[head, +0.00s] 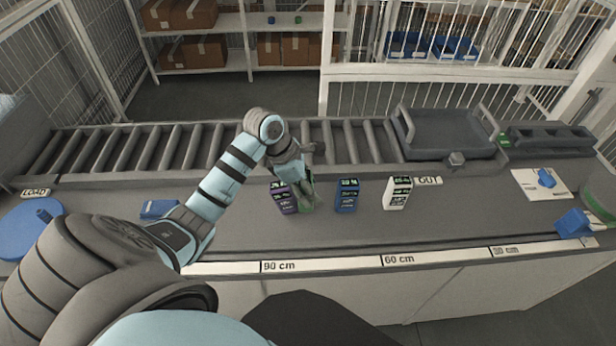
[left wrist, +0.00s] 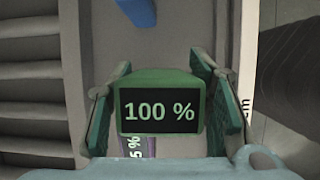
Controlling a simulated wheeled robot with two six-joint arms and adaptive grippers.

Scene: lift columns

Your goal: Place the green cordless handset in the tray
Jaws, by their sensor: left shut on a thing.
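The green handset (left wrist: 160,86) stands between the fingers of my left gripper (left wrist: 157,100), which is shut on it. Its dark screen reads "100 %" in the left wrist view. In the head view my left gripper (head: 303,195) hides most of the green handset (head: 309,182) at the middle of the counter. I cannot tell whether it still touches the counter. A dark grey tray (head: 449,152) sits at the right on the roller conveyor, empty as far as I see. My right gripper is not in view.
A purple handset (head: 284,199) stands close on the left of my left gripper. A blue handset (head: 346,196) and a white handset (head: 397,193) stand to its right. An "OUT" label (head: 429,181) lies before the tray. Rollers (head: 350,143) run along the back.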

